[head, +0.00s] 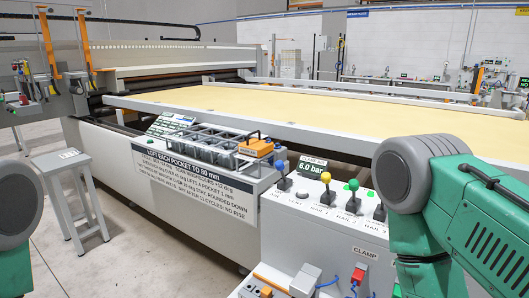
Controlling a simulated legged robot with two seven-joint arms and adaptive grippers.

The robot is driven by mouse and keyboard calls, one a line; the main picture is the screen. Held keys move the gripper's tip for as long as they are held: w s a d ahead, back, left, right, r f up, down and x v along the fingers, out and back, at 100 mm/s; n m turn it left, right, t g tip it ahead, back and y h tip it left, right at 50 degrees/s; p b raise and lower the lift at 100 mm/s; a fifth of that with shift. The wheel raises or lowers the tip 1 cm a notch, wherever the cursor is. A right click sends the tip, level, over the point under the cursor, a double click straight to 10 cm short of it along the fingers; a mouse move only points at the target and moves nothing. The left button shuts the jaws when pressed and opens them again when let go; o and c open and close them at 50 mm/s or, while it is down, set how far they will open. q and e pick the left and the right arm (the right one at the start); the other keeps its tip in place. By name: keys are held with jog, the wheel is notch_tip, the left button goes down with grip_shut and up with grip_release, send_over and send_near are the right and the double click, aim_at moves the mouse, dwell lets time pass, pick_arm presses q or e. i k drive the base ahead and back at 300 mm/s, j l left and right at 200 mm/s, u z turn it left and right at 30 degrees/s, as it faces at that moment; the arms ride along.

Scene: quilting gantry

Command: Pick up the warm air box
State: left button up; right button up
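A small box with an orange top and a pale labelled front (256,147) sits at the right end of a dark divided rack on the front ledge of the machine. It appears to be the warm air box, but its label is too small to read surely. Large green and grey links of my arms show at the left and right edges. Neither gripper is in view, and nothing is seen touching the box.
The dark rack (207,145) has several compartments. A white control console (325,225) with black, green and yellow-knobbed levers stands at the front right. A grey stool (60,160) stands left on open floor. A wide yellow quilting bed (330,112) lies behind a white rail.

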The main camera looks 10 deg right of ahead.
aim_at(257, 148)
jog(key=z, duration=1.75)
jog(key=i+j+z, duration=0.1)
jog(key=j+z, duration=0.3)
jog(key=j, duration=0.75)
jog(key=j+z, duration=0.45)
jog(key=j, duration=0.75)
jog(key=k, duration=0.05)
